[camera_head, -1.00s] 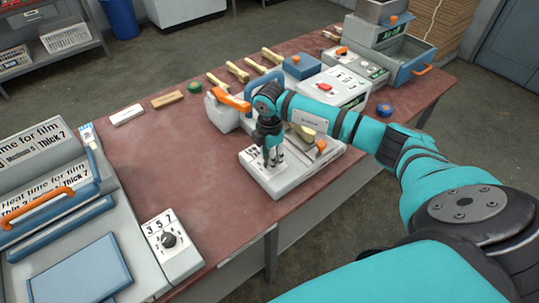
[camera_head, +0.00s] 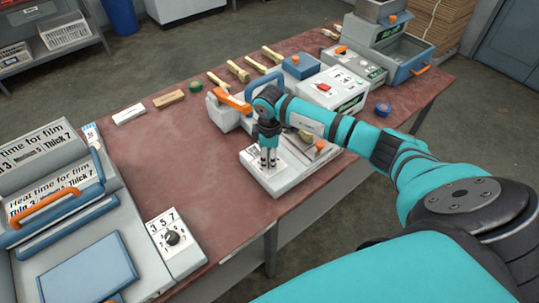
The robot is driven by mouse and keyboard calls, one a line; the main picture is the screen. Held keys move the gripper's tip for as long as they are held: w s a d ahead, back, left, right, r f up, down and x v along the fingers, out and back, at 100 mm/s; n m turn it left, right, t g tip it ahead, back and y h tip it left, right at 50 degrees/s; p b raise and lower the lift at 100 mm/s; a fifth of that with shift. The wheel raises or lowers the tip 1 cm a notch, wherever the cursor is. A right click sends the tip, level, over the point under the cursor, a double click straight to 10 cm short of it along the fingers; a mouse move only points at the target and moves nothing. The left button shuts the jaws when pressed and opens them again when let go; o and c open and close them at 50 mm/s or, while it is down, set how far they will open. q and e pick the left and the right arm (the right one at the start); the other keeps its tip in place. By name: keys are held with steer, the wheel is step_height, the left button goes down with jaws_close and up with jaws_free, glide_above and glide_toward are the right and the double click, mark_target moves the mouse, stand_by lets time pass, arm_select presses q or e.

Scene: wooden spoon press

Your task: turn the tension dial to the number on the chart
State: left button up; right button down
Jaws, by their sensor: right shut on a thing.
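My right gripper (camera_head: 268,162) points straight down over the front left part of a white machine base (camera_head: 290,182). It is shut on a small knob on a pale marked plate, apparently the tension dial; the fingers hide it, and its setting cannot be read. The chart (camera_head: 45,148) at the left reads "time for film", with "Medium 5" and "Thick 7". A second chart panel (camera_head: 50,190) below has "Heat time for film". Another dial (camera_head: 172,238), black on a white box marked 3, 5, 7, stands apart from my gripper. My left gripper is not in view.
The machine has an orange handle (camera_head: 232,101) just left of my wrist. An orange knob (camera_head: 320,145) stands to the right. Wooden pieces (camera_head: 168,98), a green round item (camera_head: 195,86) and a blue tape roll (camera_head: 383,109) lie on the red table (camera_head: 190,160). The table's middle left is clear.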

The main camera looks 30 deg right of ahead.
mark_target(269, 159)
stand_by(0.5)
steer(key=c, duration=1)
jaws_free()
step_height(269, 159, up, 12)
steer(key=shift+r, duration=0.1)
